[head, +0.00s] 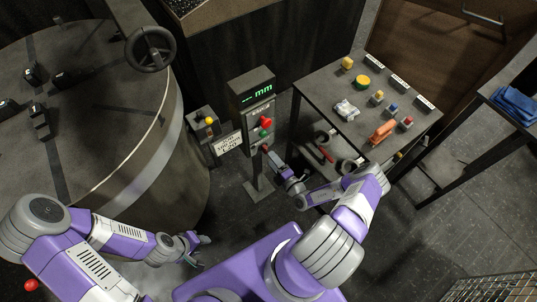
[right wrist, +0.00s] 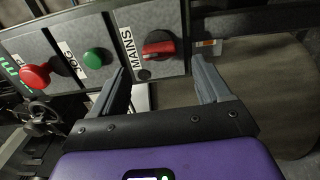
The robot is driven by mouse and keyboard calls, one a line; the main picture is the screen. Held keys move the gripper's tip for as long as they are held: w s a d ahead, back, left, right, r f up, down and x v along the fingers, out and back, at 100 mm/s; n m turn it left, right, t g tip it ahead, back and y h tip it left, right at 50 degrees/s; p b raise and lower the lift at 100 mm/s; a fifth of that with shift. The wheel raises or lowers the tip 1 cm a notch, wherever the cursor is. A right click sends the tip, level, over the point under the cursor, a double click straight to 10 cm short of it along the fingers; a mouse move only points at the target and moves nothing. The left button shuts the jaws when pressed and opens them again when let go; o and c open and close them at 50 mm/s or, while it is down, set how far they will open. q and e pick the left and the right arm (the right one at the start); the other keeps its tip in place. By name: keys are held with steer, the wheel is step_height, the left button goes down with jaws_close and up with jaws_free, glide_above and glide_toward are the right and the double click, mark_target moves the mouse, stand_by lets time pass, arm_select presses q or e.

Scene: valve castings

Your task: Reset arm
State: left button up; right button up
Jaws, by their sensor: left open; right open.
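My right gripper (head: 272,158) is open and empty just in front of the lower part of the control post (head: 259,115). In the right wrist view its two fingers (right wrist: 160,68) point at the panel, either side of the red rotary switch (right wrist: 158,48) labelled MAINS, with a gap between them. I cannot tell if they touch the panel. A green button (right wrist: 96,58) and a red button (right wrist: 35,76) sit farther left on that panel. My left gripper (head: 200,248) is open and empty, low above the floor beside the round table.
The round machine table (head: 100,130) with a handwheel (head: 151,49) fills the left. A yellow-button box (head: 208,125) stands left of the post. The side table (head: 330,90) at right bears several coloured parts. A blue cloth (head: 515,103) lies far right.

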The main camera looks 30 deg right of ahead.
steer(key=shift+s, duration=1.2)
steer(key=s+a+r+n+g+y, duration=0.2)
steer(key=s+a+n+g+y, duration=0.2)
steer(key=a+n+g+y, duration=0.45)
steer(key=s+a+r+n+g+y, duration=0.2)
steer(key=s+a+n+g+y, duration=0.25)
steer(key=a+n, duration=0.85)
steer(key=s+n+g+h, duration=0.8)
steer(key=s+n, duration=0.2)
steer(key=n, duration=0.9)
steer(key=w+r+n+t, duration=0.1)
steer(key=n, duration=0.2)
steer(key=w+d+r+n+t+h, duration=0.1)
steer(key=n, duration=0.2)
steer(key=w+r+n+t+h, duration=0.1)
steer(key=n, duration=0.3)
steer(key=shift+w+d+t, duration=0.2)
steer(key=shift+w+t, duration=0.1)
